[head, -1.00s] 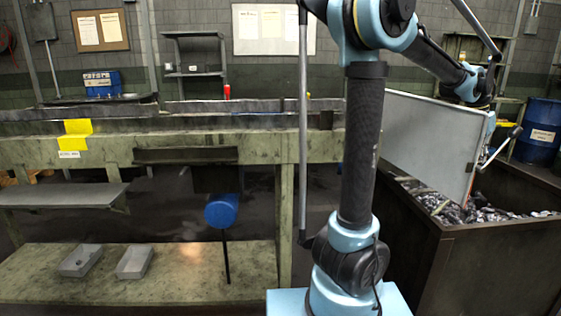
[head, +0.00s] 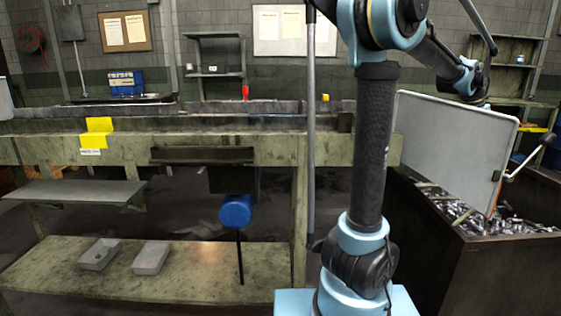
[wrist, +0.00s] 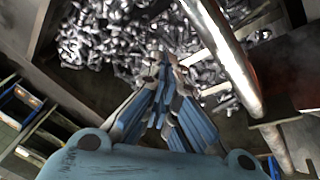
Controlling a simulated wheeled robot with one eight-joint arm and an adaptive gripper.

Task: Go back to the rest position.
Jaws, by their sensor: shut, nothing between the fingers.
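My arm rises on the right side of the head view, bends at the top, and its forearm reaches back and right over a dark bin (head: 480,260) of metal parts. The gripper end is hidden in the head view behind a pale upright panel (head: 450,140) at the bin. In the wrist view my gripper (wrist: 164,62) has its blue-grey fingers together with nothing seen between them. It points down over the heap of loose metal pieces (wrist: 95,35). I cannot tell the height of the fingertips above the heap.
A shiny metal bar (wrist: 225,55) runs close to the right of the fingers. A lever handle (head: 530,160) is right of the panel.

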